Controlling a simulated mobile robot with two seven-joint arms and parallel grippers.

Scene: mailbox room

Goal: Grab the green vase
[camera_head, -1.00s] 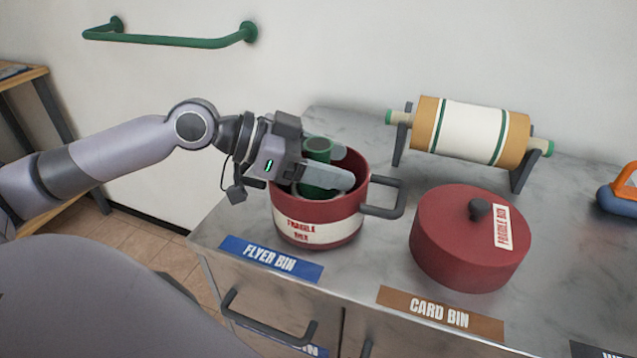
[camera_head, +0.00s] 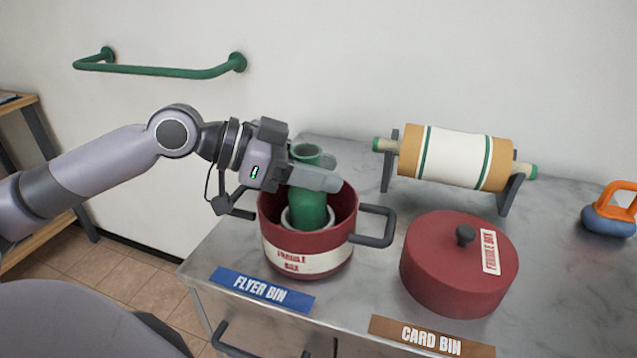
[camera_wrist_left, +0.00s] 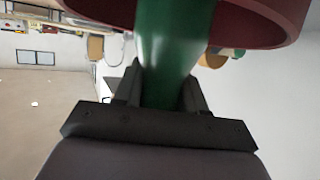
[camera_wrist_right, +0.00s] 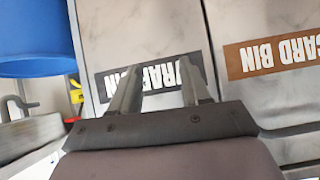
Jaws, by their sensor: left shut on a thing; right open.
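The green vase (camera_head: 308,212) stands upright in the red pot (camera_head: 352,218) labelled as a fragile box, its neck rising above the rim. A white ring shows around its lower part inside the pot. My left gripper (camera_head: 316,172) comes in from the left and is shut on the vase's neck. In the left wrist view the vase (camera_wrist_left: 172,45) sits between the two fingers, with the red pot wall (camera_wrist_left: 262,22) beyond. The vase's base is hidden in the pot. My right gripper (camera_wrist_right: 160,90) shows only in its own wrist view, open and empty before the cabinet fronts.
The red lid (camera_head: 440,275) lies right of the pot on the marble counter (camera_head: 345,155). A roller on a stand (camera_head: 455,157) is behind it. An orange-handled blue object (camera_head: 608,220) stands far right. A blue container (camera_wrist_right: 35,40) shows in the right wrist view.

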